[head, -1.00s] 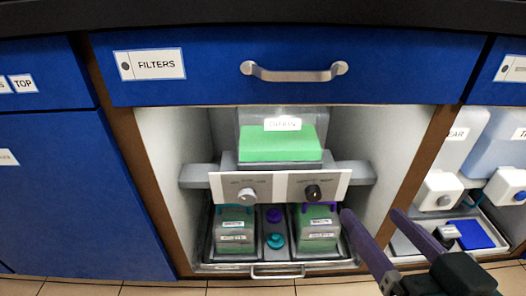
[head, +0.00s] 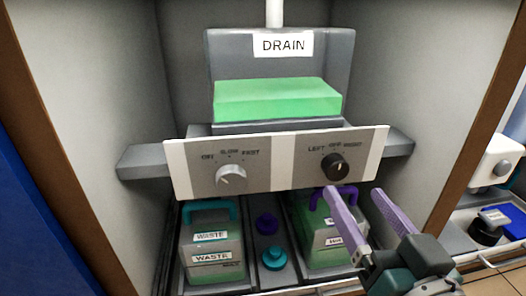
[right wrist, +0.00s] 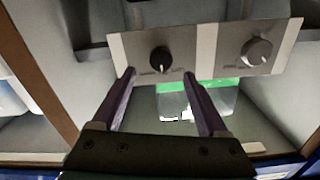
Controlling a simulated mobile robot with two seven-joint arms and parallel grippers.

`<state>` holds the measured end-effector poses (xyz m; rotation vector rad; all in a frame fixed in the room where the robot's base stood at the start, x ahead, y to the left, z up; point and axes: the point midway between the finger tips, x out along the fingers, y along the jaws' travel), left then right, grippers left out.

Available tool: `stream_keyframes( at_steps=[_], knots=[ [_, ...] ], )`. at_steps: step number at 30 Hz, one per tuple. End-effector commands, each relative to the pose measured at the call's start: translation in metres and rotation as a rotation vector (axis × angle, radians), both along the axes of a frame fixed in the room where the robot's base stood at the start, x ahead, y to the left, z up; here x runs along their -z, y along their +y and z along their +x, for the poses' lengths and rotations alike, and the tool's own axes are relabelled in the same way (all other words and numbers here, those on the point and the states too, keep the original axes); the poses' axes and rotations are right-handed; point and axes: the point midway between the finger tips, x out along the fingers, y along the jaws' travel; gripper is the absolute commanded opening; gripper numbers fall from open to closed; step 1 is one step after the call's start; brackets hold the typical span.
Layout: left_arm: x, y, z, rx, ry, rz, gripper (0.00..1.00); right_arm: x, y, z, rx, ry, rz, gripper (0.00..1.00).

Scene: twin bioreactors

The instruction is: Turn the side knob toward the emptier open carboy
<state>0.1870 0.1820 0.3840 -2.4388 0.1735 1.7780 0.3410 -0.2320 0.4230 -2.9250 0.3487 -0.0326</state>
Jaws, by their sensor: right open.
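The black side knob (head: 335,166), marked LEFT, OFF and RIGHT, is on the right of the panel. Its white mark points up, near OFF. My right gripper (head: 355,195) is open and empty, its purple fingers below and right of the knob in the head view. In the right wrist view the knob (right wrist: 160,60) lies between and just beyond the fingertips (right wrist: 160,74). Two waste carboys stand below: the left one (head: 210,272) with a teal handle, the right one (head: 304,222) with a purple handle, partly hidden by my gripper. Their green levels are hard to compare.
A grey speed knob (head: 231,175) is on the panel's left. A drain tank (head: 278,100) with green liquid stands above. A purple cap (head: 266,223) and a teal cap (head: 275,258) sit between the carboys. Cabinet walls close in both sides.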

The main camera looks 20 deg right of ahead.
Motion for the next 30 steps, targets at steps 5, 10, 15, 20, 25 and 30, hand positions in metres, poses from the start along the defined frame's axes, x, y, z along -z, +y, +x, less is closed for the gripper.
stream_keyframes(
  at_steps=[5,10,15,20,25,30],
  knots=[
    [0.021,0.001,0.0,0.001,0.001,0.003,0.0,0.003,-0.007,0.032,0.001,-0.005,0.002,0.77],
    [0.027,0.002,0.0,0.005,0.0,0.007,0.0,0.002,-0.012,0.048,0.001,-0.001,0.001,0.77],
    [0.028,0.003,0.0,0.007,-0.001,0.011,0.0,0.0,-0.012,0.052,0.0,0.001,0.0,0.77],
    [0.027,0.003,0.0,0.007,-0.001,0.011,0.0,0.0,-0.012,0.052,0.0,0.001,0.0,0.75],
    [0.027,0.003,0.0,0.006,0.0,0.009,0.0,0.0,-0.012,0.051,0.0,0.001,0.0,0.56],
    [0.027,0.002,0.0,0.006,0.0,0.009,0.0,0.0,-0.012,0.051,0.0,0.001,0.0,0.37]
  ],
)
